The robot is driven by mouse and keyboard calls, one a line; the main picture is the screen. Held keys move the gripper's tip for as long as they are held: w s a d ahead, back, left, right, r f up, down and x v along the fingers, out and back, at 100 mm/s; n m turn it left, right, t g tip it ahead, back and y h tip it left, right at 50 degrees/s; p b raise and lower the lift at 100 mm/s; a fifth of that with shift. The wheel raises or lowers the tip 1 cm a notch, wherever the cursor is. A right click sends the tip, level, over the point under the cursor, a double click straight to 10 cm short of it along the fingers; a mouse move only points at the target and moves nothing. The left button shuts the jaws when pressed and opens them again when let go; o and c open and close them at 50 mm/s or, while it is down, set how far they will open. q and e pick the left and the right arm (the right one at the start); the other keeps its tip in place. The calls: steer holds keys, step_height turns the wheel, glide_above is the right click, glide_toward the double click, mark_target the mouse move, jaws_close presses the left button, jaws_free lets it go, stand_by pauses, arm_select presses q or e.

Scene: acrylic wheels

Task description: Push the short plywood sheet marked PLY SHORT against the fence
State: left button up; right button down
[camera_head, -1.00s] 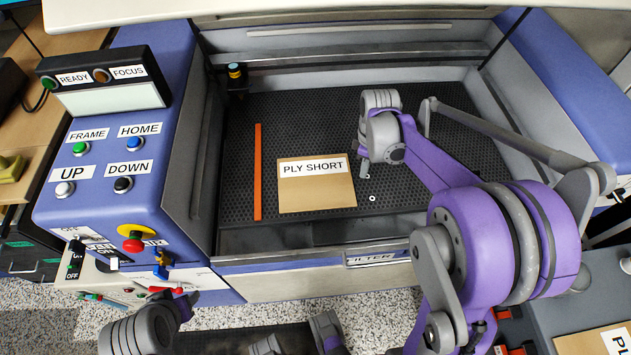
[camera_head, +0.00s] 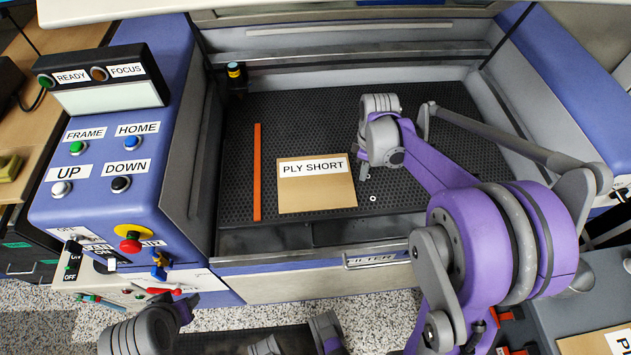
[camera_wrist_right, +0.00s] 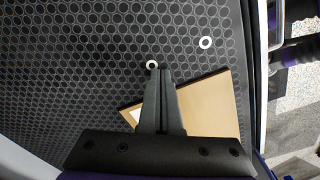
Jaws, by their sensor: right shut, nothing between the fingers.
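The tan sheet marked PLY SHORT (camera_head: 316,194) lies flat on the black honeycomb bed. The fence, an orange strip (camera_head: 257,172), lies to its left, with a narrow strip of bed between them. My right gripper (camera_head: 363,174) is shut and empty, close by the sheet's right edge in the head view. In the right wrist view the shut fingers (camera_wrist_right: 160,74) point over the bed and cover part of the sheet (camera_wrist_right: 210,105). I cannot tell whether they touch it. My left gripper's fingers do not show.
A small white ring (camera_head: 373,198) lies on the bed right of the sheet; the wrist view shows two rings, one (camera_wrist_right: 152,64) by the fingertips. A dark laser head (camera_head: 236,75) is at the back left. The machine's front wall (camera_head: 300,237) borders the bed. The bed behind the sheet is clear.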

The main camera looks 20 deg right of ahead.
mark_target(344, 178)
steer(key=shift+a, duration=0.15)
steer(key=shift+w+a, duration=0.2)
steer(key=shift+a, duration=0.45)
steer(key=shift+w+a, duration=0.2)
steer(key=shift+a, duration=0.45)
steer(key=shift+a, duration=0.15)
steer(key=shift+w+a, duration=0.25)
steer(key=shift+a, duration=0.4)
steer(key=shift+w+a, duration=0.25)
steer(key=shift+a, duration=0.35)
steer(key=shift+a, duration=0.1)
steer(key=shift+a, duration=0.15)
steer(key=shift+d, duration=0.2)
steer(key=shift+s+d, duration=0.1)
steer(key=shift+d, duration=0.25)
